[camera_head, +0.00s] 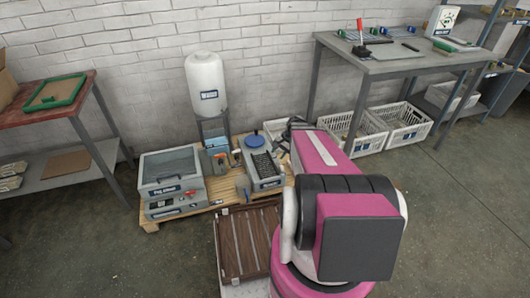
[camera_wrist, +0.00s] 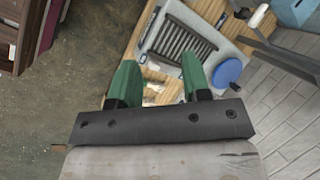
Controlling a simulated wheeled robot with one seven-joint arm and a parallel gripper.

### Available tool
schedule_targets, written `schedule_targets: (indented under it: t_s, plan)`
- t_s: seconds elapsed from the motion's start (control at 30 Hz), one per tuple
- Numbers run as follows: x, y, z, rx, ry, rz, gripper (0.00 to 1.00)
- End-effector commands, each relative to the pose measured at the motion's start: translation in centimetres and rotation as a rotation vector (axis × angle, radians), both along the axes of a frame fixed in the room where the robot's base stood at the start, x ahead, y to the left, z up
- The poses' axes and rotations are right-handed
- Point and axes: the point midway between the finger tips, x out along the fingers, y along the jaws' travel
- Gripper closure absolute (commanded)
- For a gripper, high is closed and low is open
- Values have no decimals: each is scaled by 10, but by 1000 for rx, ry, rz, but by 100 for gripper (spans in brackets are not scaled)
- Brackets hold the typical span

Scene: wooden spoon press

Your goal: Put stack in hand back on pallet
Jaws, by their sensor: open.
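My gripper (camera_wrist: 158,62) shows in the wrist view with its two green fingers apart. It points down over the edge of the wooden pallet (camera_wrist: 137,35). Small pale pieces (camera_wrist: 153,92) show between and below the fingers; I cannot tell whether they are a stack, or whether they touch the fingers. In the head view the pallet (camera_head: 150,226) lies on the floor by the wall and carries several devices. My arm hides its right part there, and my fingertips cannot be made out.
A grey press with a dark grille (camera_head: 262,164) and a blue disc (camera_wrist: 228,72) stands on the pallet. A boxy grey machine (camera_head: 172,178) and a white tank (camera_head: 207,84) are beside it. A brown slatted box (camera_head: 250,240) is in front. White crates (camera_head: 402,124) stand under the right bench.

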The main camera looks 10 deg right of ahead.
Motion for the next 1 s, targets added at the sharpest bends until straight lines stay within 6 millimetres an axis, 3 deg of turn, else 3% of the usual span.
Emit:
schedule_targets:
  t_s: [0.03,0.2,0.4,0.6,1.0]
  plan:
    - [-20,21,21,-52,-15,94,56]
    - [-62,63,68,-231,-55,400,56]
    - [-95,88,103,-379,-82,646,56]
    - [-102,94,114,-430,-89,726,56]
    - [-102,94,114,-429,-88,726,56]
